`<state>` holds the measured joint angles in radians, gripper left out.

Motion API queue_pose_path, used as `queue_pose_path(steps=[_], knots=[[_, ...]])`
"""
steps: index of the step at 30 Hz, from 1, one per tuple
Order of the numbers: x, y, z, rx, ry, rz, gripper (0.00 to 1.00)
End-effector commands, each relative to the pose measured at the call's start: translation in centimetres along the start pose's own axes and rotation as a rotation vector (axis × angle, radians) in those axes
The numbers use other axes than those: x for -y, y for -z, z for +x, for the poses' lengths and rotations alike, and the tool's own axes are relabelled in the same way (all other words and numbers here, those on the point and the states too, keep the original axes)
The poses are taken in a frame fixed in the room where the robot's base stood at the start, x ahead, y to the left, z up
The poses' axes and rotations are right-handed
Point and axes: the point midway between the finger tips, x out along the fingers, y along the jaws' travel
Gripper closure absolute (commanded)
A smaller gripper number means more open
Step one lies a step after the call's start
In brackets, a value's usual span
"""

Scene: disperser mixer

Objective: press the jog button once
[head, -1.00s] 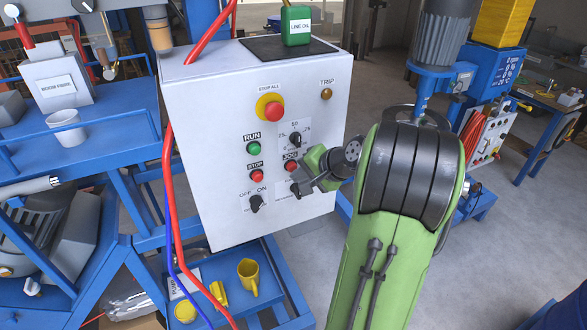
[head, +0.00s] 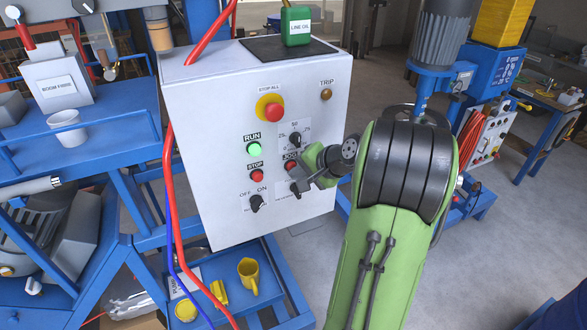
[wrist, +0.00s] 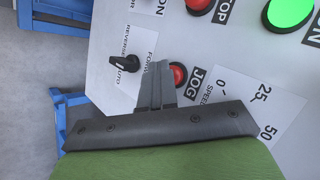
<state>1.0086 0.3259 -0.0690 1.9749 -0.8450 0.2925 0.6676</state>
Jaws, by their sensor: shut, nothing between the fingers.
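The jog button (head: 290,166) is a red round button under the JOG label on the white control box (head: 215,190). In the wrist view the red jog button (wrist: 179,75) shows right beside the fingers, next to its label.
The green RUN button (head: 254,149) glows. The red STOP button (head: 257,175), the stop-all mushroom button (head: 273,111) and the selector knobs are close by. A red hose (head: 170,190) runs down the left side.

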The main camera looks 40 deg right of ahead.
Motion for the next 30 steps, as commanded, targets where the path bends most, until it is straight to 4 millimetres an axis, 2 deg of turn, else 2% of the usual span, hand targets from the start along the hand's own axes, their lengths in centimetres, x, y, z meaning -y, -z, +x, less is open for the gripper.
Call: queue_pose_path(steps=[26, 30], knots=[[-1.0, -1.0, -1.3, -0.001, 0.001, 0.0, 1.0], [-1.7, -1.5, -2.1, -0.003, -0.001, 0.0, 1.0]])
